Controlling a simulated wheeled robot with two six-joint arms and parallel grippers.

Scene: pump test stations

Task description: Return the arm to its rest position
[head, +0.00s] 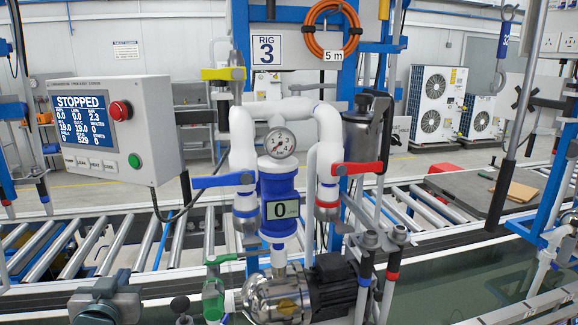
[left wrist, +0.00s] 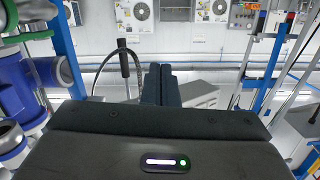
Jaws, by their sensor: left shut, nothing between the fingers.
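My left gripper (left wrist: 160,84) shows in the left wrist view, with its two dark fingers together and nothing between them. Its dark body with a lit strip fills the bottom of that view. No pump part touches the fingertips there. Blue flanged parts (left wrist: 45,75) with white pieces stand close on the left of that view. In the head view I cannot pick out the left gripper with certainty. My right gripper does not show in either view.
The pump station has a blue column (head: 278,187), a blue-handled valve (head: 223,181), a red-handled valve (head: 358,168) and a pump (head: 275,299) below. A control panel (head: 100,130) reading STOPPED stands left. A roller conveyor (head: 105,247) runs behind.

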